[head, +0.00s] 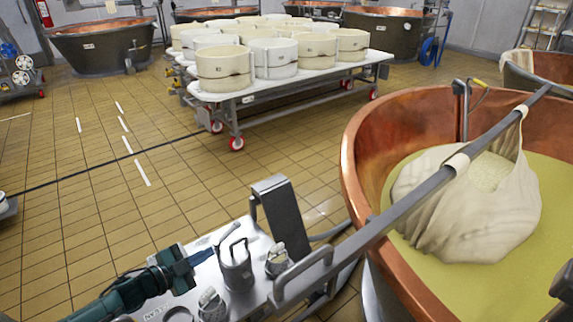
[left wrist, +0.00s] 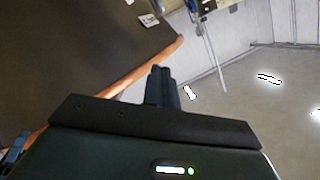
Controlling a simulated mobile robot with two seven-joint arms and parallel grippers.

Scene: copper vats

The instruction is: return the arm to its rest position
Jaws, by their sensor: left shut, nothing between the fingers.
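My left arm comes in from the lower left of the head view, and its left gripper (head: 203,257) is over the left part of a white-topped metal cart. In the left wrist view the two dark fingers (left wrist: 161,84) are together with nothing between them. In the head view the fingers point right, towards a metal jug (head: 236,272) on the cart; I cannot tell whether they touch it. A dark piece at the right edge (head: 565,284) seems to be part of my right gripper, cut off by the frame.
The cart top (head: 205,275) carries small metal parts and an upright grey plate (head: 281,215). A copper vat (head: 355,165) with a cloth bag (head: 455,215) hung from a bar stands right. A table of white moulds (head: 225,68) stands behind.

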